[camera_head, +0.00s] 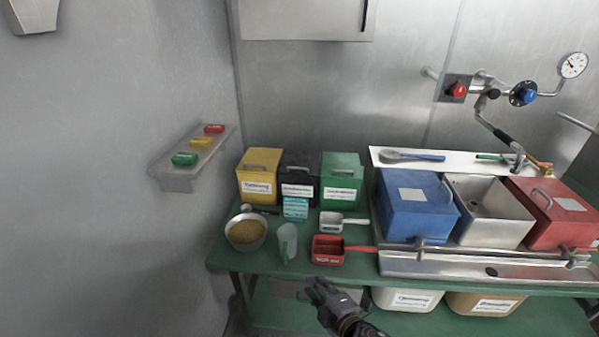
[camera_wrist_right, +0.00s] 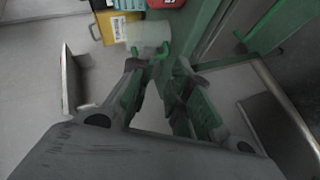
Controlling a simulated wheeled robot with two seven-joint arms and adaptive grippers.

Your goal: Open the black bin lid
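The black bin (camera_head: 299,165) stands on the green table between a yellow bin (camera_head: 257,178) and a green bin (camera_head: 342,180). Its lid looks shut, with a handle and a white label on the front side. A teal box (camera_head: 295,208) stands in front of it and covers part of its lower front. My right gripper (camera_head: 323,290) is low at the table's front edge, well apart from the black bin. In the right wrist view my right gripper (camera_wrist_right: 158,66) has its fingers spread with nothing gripped. My left gripper is not in view.
A bowl of tan contents (camera_head: 246,232), a clear cup (camera_head: 288,242), a red scoop (camera_head: 329,250) and a white scoop (camera_head: 334,222) stand in front of the bins. A blue bin (camera_head: 415,208) is to the right. A wall shelf (camera_head: 176,178) is at left.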

